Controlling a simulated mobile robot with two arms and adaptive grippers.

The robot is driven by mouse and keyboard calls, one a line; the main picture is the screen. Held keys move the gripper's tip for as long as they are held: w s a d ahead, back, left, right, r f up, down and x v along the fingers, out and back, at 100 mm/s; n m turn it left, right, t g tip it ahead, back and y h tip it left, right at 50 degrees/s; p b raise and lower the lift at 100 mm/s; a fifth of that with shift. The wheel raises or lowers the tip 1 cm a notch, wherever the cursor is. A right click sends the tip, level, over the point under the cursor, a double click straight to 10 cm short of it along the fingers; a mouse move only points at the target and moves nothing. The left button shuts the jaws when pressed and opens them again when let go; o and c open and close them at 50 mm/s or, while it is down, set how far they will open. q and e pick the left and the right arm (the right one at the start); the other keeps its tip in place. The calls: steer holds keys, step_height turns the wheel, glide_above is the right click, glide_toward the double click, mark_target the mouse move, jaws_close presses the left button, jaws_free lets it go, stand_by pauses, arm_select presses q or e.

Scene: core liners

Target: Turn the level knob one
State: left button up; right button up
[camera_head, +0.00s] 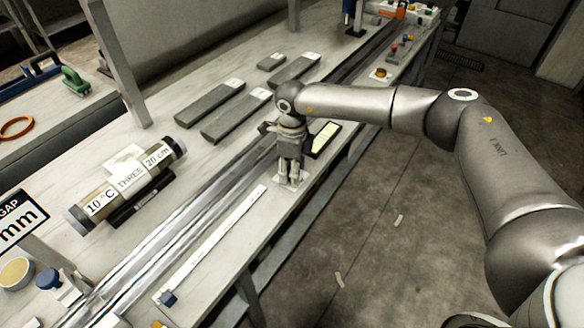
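My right gripper (290,183) points down over the bench's front strip, beside the metal rail. Its fingertips are close to a small pale plate (304,179) on the strip. Any knob between or under the fingers is hidden, and I cannot tell whether the fingers touch or hold anything. No label for level knob one is readable. My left gripper is not in view.
A labelled core liner (126,184) lies on the bench behind the metal rail (180,248). Several grey core slabs (236,116) lie farther back. A small lit display (325,137) stands right beside my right gripper. Coloured buttons (394,49) are at the far end. Open floor lies right.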

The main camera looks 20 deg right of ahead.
steer(key=c, duration=0.6)
steer(key=shift+o, duration=0.2)
steer(key=m+b, duration=0.1)
steer(key=m, duration=0.1)
steer(key=shift+m, duration=1.5)
steer(key=o, duration=1)
steer(key=shift+a, duration=0.1)
steer(key=shift+r, duration=0.15)
step_height(320, 180, up, 12)
